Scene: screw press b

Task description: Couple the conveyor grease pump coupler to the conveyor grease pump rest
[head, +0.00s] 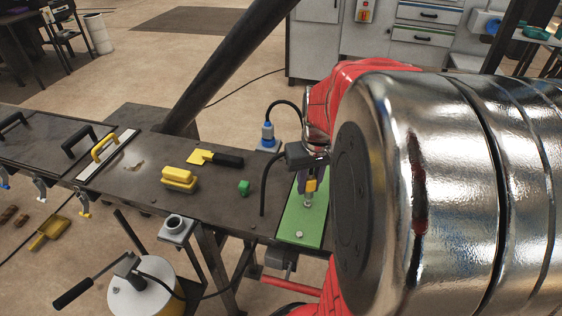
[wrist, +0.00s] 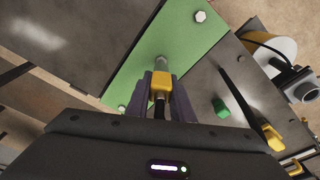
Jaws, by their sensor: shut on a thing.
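My gripper (wrist: 161,88) is shut on the grease pump coupler, a yellow-collared piece (wrist: 161,83) on a black hose. The coupler also shows in the head view (head: 311,185), below the dark gripper body. Its end points at a small silver fitting (wrist: 161,62) on a green plate (head: 290,226); I cannot tell whether they are joined. The grease pump (head: 146,300) is a white drum with a black-handled lever at the lower left. Beside it, a grey bracket carries a round open cup (head: 174,224), apparently the rest, also in the wrist view (wrist: 301,87).
A dark workbench (head: 215,205) holds a yellow block (head: 179,179), a yellow-and-black tool (head: 215,159) and a small green nut (head: 244,187). A blue plug (head: 268,135) stands behind. The black hose arches at the bench's right. My arm covers the right side.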

